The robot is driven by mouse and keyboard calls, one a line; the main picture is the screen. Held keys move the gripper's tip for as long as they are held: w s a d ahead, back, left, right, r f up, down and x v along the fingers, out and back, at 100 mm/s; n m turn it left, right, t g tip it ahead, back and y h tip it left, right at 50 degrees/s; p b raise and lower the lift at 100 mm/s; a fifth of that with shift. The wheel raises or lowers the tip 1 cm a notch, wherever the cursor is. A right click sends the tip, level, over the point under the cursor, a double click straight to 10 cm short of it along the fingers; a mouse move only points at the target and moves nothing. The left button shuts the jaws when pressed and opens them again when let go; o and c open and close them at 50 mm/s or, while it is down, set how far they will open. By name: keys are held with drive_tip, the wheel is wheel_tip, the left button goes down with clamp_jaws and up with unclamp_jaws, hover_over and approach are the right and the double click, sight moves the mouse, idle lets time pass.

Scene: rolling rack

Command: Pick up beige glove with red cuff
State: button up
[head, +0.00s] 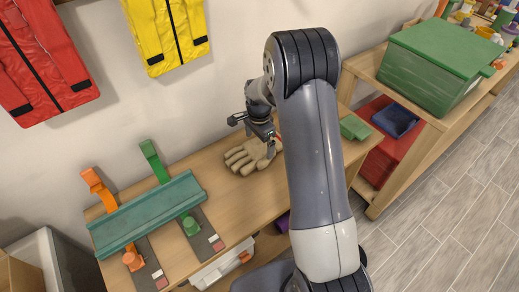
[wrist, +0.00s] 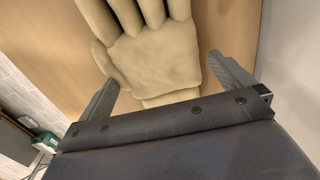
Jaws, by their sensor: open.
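The beige glove (head: 247,158) lies flat on the wooden bench, its fingers toward the left in the head view. In the wrist view the glove (wrist: 158,55) fills the upper middle, palm and lower fingers showing. My gripper (head: 258,137) is over the cuff end of the glove, and a small bit of red shows beside it. In the wrist view my gripper (wrist: 168,80) is open, with one finger on each side of the glove's lower part. The cuff is mostly hidden by the gripper. I cannot tell whether the fingers touch the glove.
A teal bar fixture (head: 148,212) with orange and green clamps stands on the bench to the left. A green block (head: 355,128) lies right of my arm. A green bin (head: 440,62) stands on the right shelf. Red and yellow jackets hang on the wall.

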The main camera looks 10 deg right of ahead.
drive_tip(key=shift+f, duration=1.25)
drive_tip(key=shift+c, duration=0.6)
drive_tip(key=c, duration=0.6)
drive_tip(key=shift+r, duration=0.1)
